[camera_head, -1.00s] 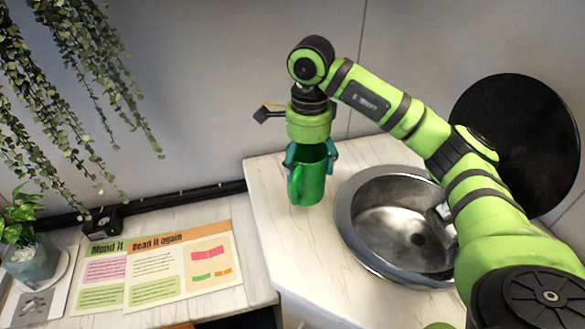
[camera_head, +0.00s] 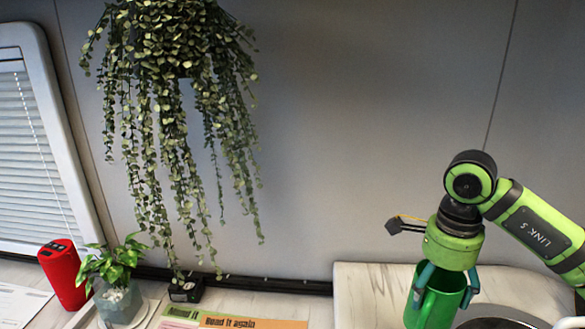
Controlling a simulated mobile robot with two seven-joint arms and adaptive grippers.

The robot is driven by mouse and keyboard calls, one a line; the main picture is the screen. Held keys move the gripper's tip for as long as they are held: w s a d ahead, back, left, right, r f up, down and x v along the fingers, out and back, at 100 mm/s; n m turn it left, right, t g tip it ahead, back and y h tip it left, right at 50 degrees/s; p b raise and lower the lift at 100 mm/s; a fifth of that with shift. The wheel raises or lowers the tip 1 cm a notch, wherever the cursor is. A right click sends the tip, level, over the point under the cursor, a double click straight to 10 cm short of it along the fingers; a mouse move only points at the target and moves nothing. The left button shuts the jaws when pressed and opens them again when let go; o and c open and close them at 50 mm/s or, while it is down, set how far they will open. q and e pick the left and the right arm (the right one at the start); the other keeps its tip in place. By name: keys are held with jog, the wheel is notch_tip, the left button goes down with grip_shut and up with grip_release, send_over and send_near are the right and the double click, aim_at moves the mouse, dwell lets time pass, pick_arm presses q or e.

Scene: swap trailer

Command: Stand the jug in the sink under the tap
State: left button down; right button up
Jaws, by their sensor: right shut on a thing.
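The metal sink (camera_head: 487,325) shows only as a thin strip of rim and bowl at the bottom edge, right of the jug. The tap is not clearly seen. My left gripper is not in view.
A hanging plant (camera_head: 180,90) trails down the wall. A red speaker-like cylinder (camera_head: 64,274), a potted plant (camera_head: 118,290), a small black box (camera_head: 187,290) and printed sheets (camera_head: 240,322) lie along the left counter. The pale worktop (camera_head: 375,290) beside the jug is bare.

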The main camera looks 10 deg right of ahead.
jog(key=s+a+f+n, duration=0.2)
jog(key=a+f+n, duration=0.2)
jog(key=n, duration=0.6)
jog(key=s+a+f+n, duration=0.2)
jog(key=a+f+n, duration=0.3)
jog(key=a+n, duration=0.4)
jog(key=shift+a+n, duration=0.3)
jog(key=shift+n, duration=0.5)
